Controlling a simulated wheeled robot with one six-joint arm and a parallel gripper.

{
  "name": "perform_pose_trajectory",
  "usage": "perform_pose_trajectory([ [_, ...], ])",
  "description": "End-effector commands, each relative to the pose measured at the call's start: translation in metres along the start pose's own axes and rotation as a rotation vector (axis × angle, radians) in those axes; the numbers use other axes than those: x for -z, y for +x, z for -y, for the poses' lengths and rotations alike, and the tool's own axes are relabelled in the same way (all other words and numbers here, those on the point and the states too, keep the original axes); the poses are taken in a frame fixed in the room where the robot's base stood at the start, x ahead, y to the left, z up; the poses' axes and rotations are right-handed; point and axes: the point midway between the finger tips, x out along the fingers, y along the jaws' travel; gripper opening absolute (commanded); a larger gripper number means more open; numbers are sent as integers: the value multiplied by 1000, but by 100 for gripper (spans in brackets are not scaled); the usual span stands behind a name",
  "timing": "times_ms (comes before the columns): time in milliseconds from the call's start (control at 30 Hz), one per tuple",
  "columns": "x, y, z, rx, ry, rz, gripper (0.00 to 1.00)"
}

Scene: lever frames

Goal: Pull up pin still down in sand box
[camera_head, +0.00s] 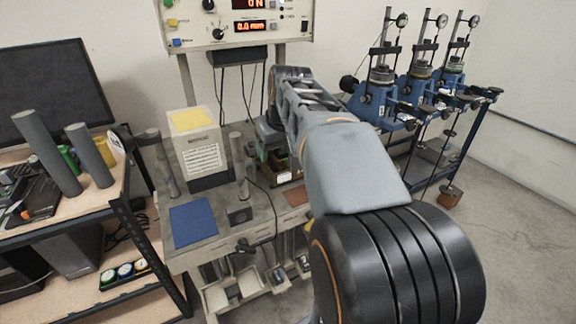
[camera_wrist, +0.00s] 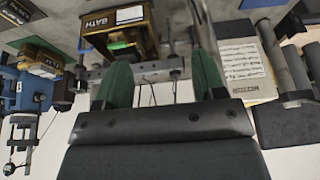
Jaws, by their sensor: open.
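A box with brown walls and a green patch (camera_head: 268,174) stands on the bench, partly hidden behind my arm. In the wrist view a brown-yellow box marked BATH (camera_wrist: 128,22) lies beyond my fingers, with something green at its lower part. I cannot tell for sure which of these is the sand box, and no pin can be made out. My gripper (camera_wrist: 162,80) is open and empty, its two green fingertips apart. In the head view the gripper is mostly hidden by my arm.
A white-fronted unit with a yellow top (camera_head: 197,140) stands on the bench beside upright grey posts. A blue mat (camera_head: 193,222) lies in front. Several blue test rigs (camera_head: 376,100) stand right. A control panel (camera_head: 238,22) is above the bench. A wooden-topped shelf (camera_head: 82,206) is left.

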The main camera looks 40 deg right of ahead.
Motion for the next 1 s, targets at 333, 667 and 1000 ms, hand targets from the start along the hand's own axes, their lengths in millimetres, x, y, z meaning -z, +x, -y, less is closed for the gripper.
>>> perform_pose_trajectory([
  [333,33,-10,-81,-16,21,-28,64],
  [667,35,38,-86,-15,19,-27,64],
  [1000,37,96,-87,-17,20,-30,64],
])
